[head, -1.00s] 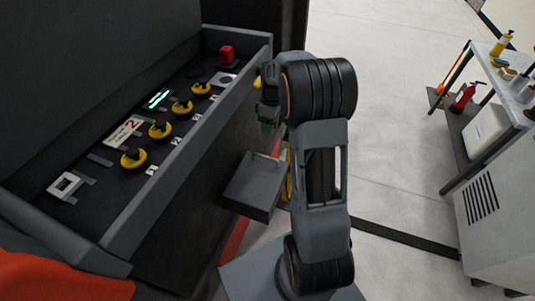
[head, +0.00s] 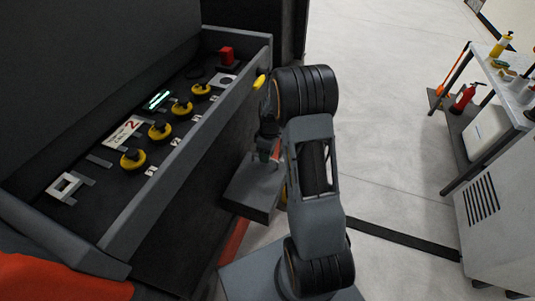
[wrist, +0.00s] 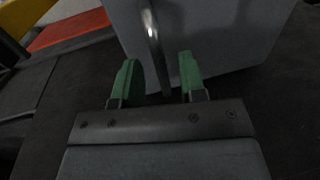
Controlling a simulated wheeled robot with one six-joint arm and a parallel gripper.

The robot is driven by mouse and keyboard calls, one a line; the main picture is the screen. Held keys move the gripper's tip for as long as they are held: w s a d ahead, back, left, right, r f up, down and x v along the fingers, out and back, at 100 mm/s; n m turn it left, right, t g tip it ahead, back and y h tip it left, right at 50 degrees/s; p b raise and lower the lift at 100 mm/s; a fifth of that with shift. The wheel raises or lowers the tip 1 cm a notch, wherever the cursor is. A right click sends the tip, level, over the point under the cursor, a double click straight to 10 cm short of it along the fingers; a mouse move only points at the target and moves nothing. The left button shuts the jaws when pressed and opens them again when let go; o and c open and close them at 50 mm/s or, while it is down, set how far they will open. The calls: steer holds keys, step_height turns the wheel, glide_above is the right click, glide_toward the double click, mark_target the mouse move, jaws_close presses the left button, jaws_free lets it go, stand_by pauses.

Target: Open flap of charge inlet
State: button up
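The charge inlet's flap appears to be the top of a grey box (head: 248,196) on the side of the dark machine; it looks closed. In the wrist view the grey box face (wrist: 225,35) fills the upper middle. A thin curved metal handle (wrist: 152,38) runs along it. My gripper (wrist: 159,62) has two green fingers, spread apart. The handle passes between them with a gap on each side. In the head view my gripper (head: 268,152) hangs just above the box, and the handle there is mostly hidden by it.
The machine's panel (head: 190,160) carries yellow knobs (head: 160,131) and a red button (head: 226,54), with a raised rim (head: 200,150) beside my arm. A bench (head: 490,110) with bottles and a fire extinguisher (head: 463,99) stands at right. The floor between is clear.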

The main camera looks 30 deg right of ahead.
steer(key=shift+c, duration=0.2)
jaws_close()
steer(key=shift+r, duration=0.15)
